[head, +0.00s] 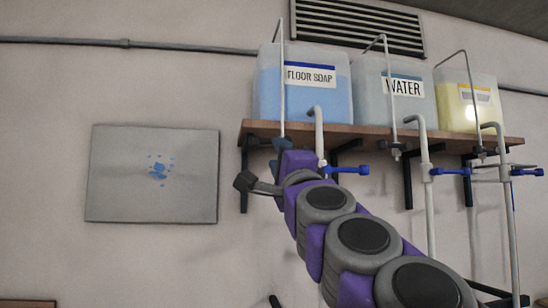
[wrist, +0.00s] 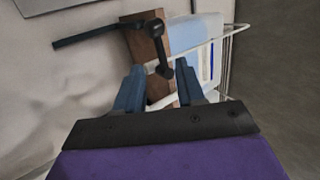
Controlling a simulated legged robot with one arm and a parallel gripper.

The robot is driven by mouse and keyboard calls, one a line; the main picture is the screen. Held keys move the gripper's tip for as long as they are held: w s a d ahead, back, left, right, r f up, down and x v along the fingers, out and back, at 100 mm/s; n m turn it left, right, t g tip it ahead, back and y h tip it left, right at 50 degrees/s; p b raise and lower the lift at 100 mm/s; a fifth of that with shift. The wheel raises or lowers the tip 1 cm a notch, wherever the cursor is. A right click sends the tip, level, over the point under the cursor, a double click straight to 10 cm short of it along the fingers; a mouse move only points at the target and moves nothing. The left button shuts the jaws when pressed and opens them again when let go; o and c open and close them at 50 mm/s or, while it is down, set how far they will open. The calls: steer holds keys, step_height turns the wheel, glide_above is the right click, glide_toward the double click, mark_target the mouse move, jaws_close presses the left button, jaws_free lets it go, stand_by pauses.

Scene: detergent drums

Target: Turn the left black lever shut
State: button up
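The left black lever (wrist: 156,46) shows in the wrist view as a dark bar with thicker ends, in front of the wooden shelf edge. Its lower end lies between my fingertips in the picture; I cannot tell whether they touch it. My gripper (wrist: 160,75) has two blue fingers spread apart, with a gap between them.
The wooden shelf (head: 450,140) also carries the WATER drum (head: 392,105) and a yellowish drum (head: 466,110). Thin pipes and blue-handled valves (head: 349,169) stand to the right of my gripper. A grey panel (head: 152,195) hangs on the wall at left.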

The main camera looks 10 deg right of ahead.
steer(key=v, duration=0.7)
steer(key=shift+s+f+b, duration=0.2)
steer(key=shift+f+b, duration=0.05)
steer(key=shift+b, duration=0.05)
